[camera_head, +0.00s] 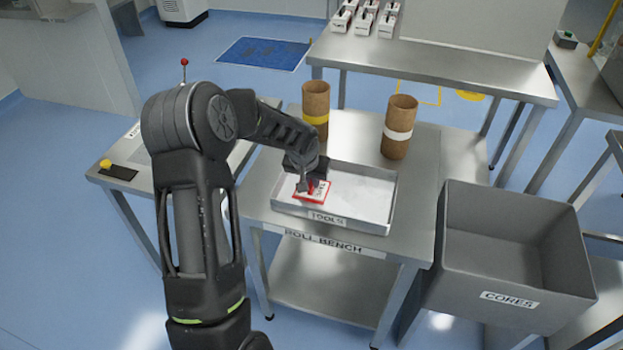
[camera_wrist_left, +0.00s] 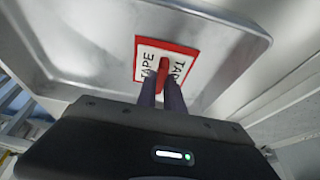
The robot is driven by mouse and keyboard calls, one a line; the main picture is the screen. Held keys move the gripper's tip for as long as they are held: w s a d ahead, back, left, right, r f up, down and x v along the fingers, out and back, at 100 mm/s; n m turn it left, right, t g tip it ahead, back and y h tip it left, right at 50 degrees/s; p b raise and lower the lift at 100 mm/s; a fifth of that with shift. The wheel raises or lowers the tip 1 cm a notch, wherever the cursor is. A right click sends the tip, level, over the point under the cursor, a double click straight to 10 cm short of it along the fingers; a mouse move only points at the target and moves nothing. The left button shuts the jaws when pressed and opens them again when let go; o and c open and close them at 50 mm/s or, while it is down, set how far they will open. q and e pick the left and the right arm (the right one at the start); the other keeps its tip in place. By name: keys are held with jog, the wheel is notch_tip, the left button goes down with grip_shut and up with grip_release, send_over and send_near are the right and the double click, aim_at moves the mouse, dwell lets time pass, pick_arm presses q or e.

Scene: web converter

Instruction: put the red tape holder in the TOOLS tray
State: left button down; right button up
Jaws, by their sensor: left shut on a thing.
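The TOOLS tray (camera_head: 375,205) is a shallow grey metal tray on the roll bench. The red tape holder (camera_head: 322,197) is a flat plate with a red border, a white face lettered TAPE and a red upright grip; it is inside the tray's outline at the left. My left gripper (camera_head: 308,186) is shut on its red grip from above. In the left wrist view the tape holder (camera_wrist_left: 183,62) is between my fingertips (camera_wrist_left: 162,78), over the tray floor (camera_wrist_left: 110,50). Whether the plate touches the floor is hard to tell. My right gripper is not in view.
Two brown cardboard cores, one with a yellow band (camera_head: 316,108) and one with a white band (camera_head: 398,128), stand behind the tray. A grey CORES bin (camera_head: 510,285) stands to the right. The bench (camera_head: 425,175) has bare room right of the tray.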

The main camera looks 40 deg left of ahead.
pick_arm(q)
jog(key=shift+f, duration=0.1)
jog(key=c, duration=1.5)
grip_release()
jog(key=shift+o, duration=0.2)
jog(key=shift+r, duration=0.35)
jog(key=b+v, duration=0.1)
jog(key=v, duration=1)
jog(key=shift+s+r, duration=0.25)
jog(key=shift+d, duration=0.1)
